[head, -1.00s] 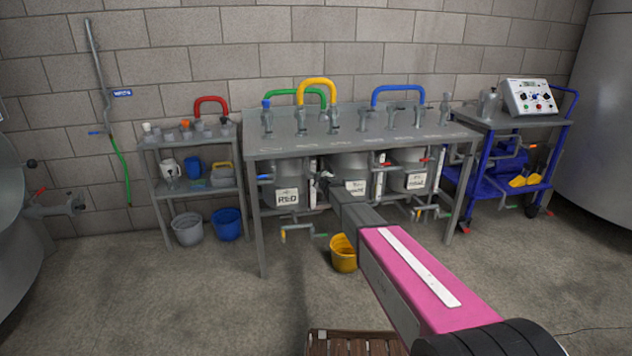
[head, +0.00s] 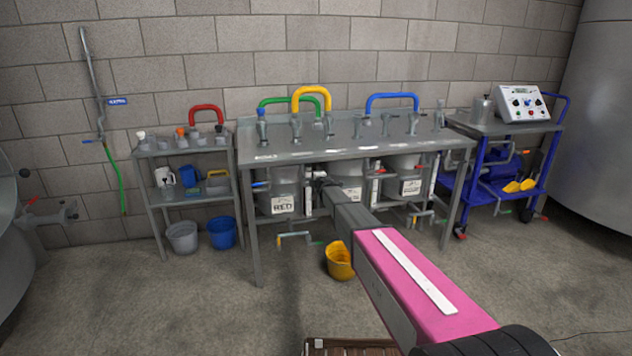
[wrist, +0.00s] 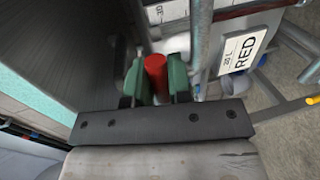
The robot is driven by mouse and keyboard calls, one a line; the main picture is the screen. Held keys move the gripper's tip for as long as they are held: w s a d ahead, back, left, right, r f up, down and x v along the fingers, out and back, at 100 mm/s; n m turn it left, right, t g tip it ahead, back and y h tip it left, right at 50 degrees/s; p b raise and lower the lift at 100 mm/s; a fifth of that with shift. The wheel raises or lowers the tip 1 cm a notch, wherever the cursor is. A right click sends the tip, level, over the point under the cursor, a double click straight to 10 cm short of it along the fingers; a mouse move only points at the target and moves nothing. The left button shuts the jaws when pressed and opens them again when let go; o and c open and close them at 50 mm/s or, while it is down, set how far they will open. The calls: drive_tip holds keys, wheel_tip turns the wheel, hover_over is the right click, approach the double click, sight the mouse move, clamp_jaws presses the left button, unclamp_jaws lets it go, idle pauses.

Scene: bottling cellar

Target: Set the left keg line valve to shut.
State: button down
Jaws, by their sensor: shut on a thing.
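My gripper (wrist: 156,80) has its two green fingers closed on a red valve handle (wrist: 155,70) in the wrist view. The handle's end sits between them. The keg with the RED label (head: 284,204) stands under the bench at the left; its label also shows in the wrist view (wrist: 243,52). In the head view my gripper (head: 317,177) is beneath the bench top, just right of that keg. The valve body and the handle's angle are hard to make out, and the handle is hidden in the head view.
The metal bench top (head: 350,140) lies over my gripper. A middle keg (head: 350,172) and a right keg (head: 405,188) stand beside the left one, with pipes between. The floor in front is mostly clear.

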drive_tip(key=shift+r, duration=0.1)
idle(0.3)
drive_tip(key=c, duration=1.1)
unclamp_jaws()
drive_tip(key=shift+s, duration=0.1)
drive_tip(key=v, duration=1)
drive_tip(key=shift+s, duration=0.35)
drive_tip(key=shift+d+r, duration=0.1)
